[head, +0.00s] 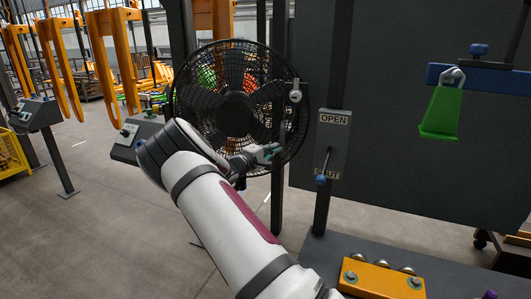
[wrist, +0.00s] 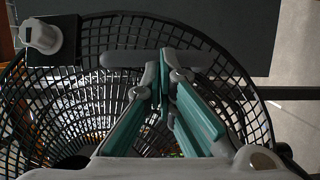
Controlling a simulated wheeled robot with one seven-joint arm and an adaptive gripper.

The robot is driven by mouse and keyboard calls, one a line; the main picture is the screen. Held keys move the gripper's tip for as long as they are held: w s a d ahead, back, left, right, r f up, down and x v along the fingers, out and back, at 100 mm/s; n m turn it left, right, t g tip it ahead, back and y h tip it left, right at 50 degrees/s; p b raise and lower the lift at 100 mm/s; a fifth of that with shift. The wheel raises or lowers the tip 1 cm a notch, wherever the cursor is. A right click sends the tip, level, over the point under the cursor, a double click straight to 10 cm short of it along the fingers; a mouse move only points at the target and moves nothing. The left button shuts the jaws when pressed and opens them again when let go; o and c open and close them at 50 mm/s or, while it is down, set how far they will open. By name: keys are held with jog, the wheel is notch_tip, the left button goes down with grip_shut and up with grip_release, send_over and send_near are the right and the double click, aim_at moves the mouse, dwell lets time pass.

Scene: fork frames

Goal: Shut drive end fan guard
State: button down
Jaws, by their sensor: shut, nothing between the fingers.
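The fan guard (head: 215,75) is a round black wire cage around a dark fan in the head view, left of the centre. It fills much of the wrist view as a curved mesh (wrist: 225,65). A pale knob (head: 295,92) sits at its right rim and also shows in the wrist view (wrist: 42,36). My gripper (head: 276,150) is shut and empty at the guard's lower right. In the wrist view my fingertips (wrist: 164,62) are close to a grey bar (wrist: 120,59) in front of the mesh; I cannot tell whether they touch. My arm hides the guard's lower left.
A post right of the guard carries an OPEN/SHUT plate (head: 333,130) with a blue-knobbed lever (head: 321,180) pointing down. A dark panel (head: 390,80) stands behind. A green flap (head: 441,112) hangs at right. A yellow block (head: 380,279) lies on the bench. Open floor is at left.

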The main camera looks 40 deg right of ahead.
jog(key=shift+w+d, duration=0.15)
jog(key=shift+d, duration=0.5)
jog(key=shift+d, duration=0.1)
